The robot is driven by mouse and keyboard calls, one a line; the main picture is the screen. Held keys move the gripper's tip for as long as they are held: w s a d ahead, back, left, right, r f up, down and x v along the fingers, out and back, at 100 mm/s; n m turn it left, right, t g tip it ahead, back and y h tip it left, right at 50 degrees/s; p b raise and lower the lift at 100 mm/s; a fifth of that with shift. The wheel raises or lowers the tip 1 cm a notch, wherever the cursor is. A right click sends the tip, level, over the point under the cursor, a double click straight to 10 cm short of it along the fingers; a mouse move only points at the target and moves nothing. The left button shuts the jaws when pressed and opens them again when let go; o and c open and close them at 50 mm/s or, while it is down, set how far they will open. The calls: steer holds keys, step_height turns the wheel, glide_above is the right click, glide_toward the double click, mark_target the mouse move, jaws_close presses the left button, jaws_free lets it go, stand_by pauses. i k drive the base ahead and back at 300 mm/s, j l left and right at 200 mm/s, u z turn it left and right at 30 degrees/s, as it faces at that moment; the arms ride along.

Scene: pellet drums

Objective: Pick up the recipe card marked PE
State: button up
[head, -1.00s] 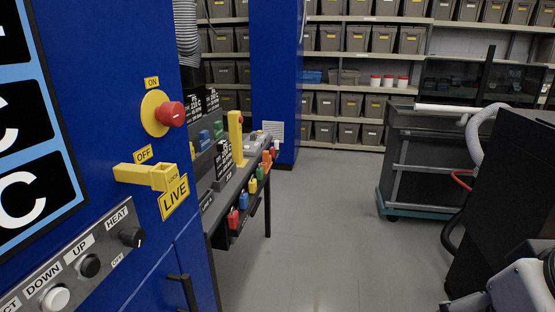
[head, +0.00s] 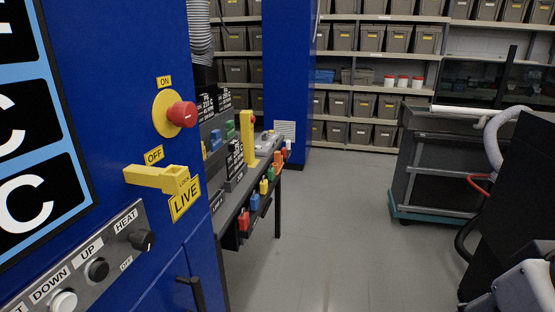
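Several black cards with white print stand on the grey bench (head: 231,205) beyond the blue machine. One card (head: 207,106) is at the back left and seems to read PS. Another card (head: 235,160) stands nearer the middle of the bench, left of a yellow post (head: 247,140). The print is too small and slanted for me to tell which card is marked PE. My gripper is not in view; only a white and black part of my arm shows at the lower right.
The blue machine with a red knob (head: 182,114), a yellow lever (head: 157,177) and a button panel (head: 90,268) fills the left. Coloured padlock-like items (head: 254,202) hang along the bench front. A dark cart (head: 440,165) stands right. Grey floor (head: 335,235) between is clear.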

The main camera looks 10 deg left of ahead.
mark_target(235, 161)
steer(key=i+l+u, duration=0.15)
steer(key=i+u, duration=0.3)
steer(key=i, duration=0.2)
steer(key=i+l+u, duration=0.45)
steer(key=i, duration=0.2)
steer(key=i+l+u, duration=0.4)
steer(key=i+l, duration=0.15)
steer(key=i+l+u, duration=0.45)
steer(key=l, duration=0.35)
steer(key=i+l+u, duration=0.3)
steer(key=l+u, duration=0.15)
steer(key=l, duration=0.45)
